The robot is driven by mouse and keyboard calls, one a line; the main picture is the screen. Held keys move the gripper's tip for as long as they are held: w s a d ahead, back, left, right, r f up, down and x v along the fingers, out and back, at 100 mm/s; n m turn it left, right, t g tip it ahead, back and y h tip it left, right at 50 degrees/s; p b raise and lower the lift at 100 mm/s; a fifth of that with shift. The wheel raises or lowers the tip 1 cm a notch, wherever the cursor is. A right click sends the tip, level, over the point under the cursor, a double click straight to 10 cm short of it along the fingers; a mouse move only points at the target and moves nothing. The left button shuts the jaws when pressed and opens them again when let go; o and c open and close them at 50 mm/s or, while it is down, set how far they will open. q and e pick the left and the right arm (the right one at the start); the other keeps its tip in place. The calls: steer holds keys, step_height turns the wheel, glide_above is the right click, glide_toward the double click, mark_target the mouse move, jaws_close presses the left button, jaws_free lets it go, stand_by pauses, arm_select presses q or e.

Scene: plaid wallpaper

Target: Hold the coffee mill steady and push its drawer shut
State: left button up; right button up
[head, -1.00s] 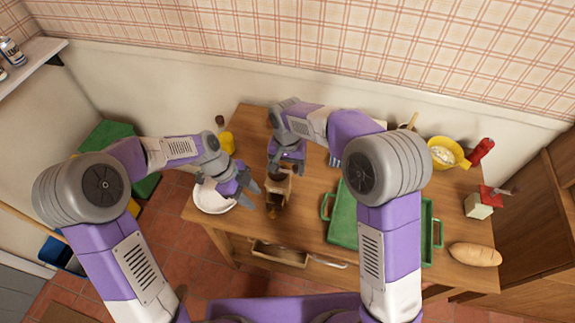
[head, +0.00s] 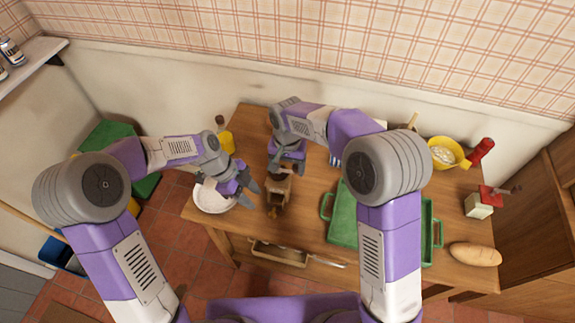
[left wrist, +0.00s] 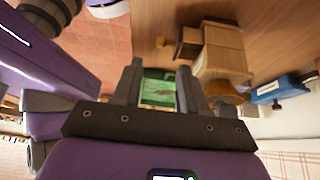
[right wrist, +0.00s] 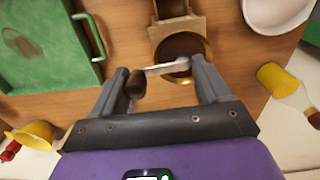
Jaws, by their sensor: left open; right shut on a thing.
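The wooden coffee mill (head: 281,187) stands on the table, its drawer (head: 276,210) sticking out toward me. In the left wrist view, the drawer (left wrist: 190,42) projects left from the mill body (left wrist: 224,52), its small round knob (left wrist: 160,41) at the end.
A green tray (head: 342,222) lies right of the mill. Bare wood surrounds the drawer.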

arm_select(q)
steer(key=shift+s, duration=0.1)
steer(key=shift+c, duration=1.2)
steer(key=shift+s+d+y, duration=0.15)
steer(key=shift+s+y, duration=0.1)
steer(key=shift+y, duration=0.05)
steer(key=shift+c, duration=1.1)
steer(key=s+m+y, duration=0.1)
steer(key=s+m, duration=0.1)
steer(key=s+d+m+y, duration=0.1)
steer(key=s+m, duration=0.1)
steer(key=s+m+y, duration=0.1)
steer(key=s, duration=0.1)
steer(key=shift+d+r+m+t, duration=0.2)
steer(key=shift+m+t, duration=0.1)
steer(key=shift+m, duration=0.1)
jaws_close()
steer(key=s+d+r+m+t+y, duration=0.25)
steer(key=s+m+t, duration=0.3)
steer(key=m, duration=0.45)
steer(key=shift+h, duration=0.45)
steer(key=shift+w+d+f, duration=0.25)
steer(key=shift+w+f, duration=1)
steer(key=shift+f, duration=0.4)
steer(key=shift+w+d+f, duration=0.2)
steer(key=shift+w+f, duration=1)
steer(key=shift+f, duration=0.45)
steer(key=shift+w+d+f, duration=0.25)
steer(key=shift+w+f, duration=1)
steer(key=shift+f, duration=0.4)
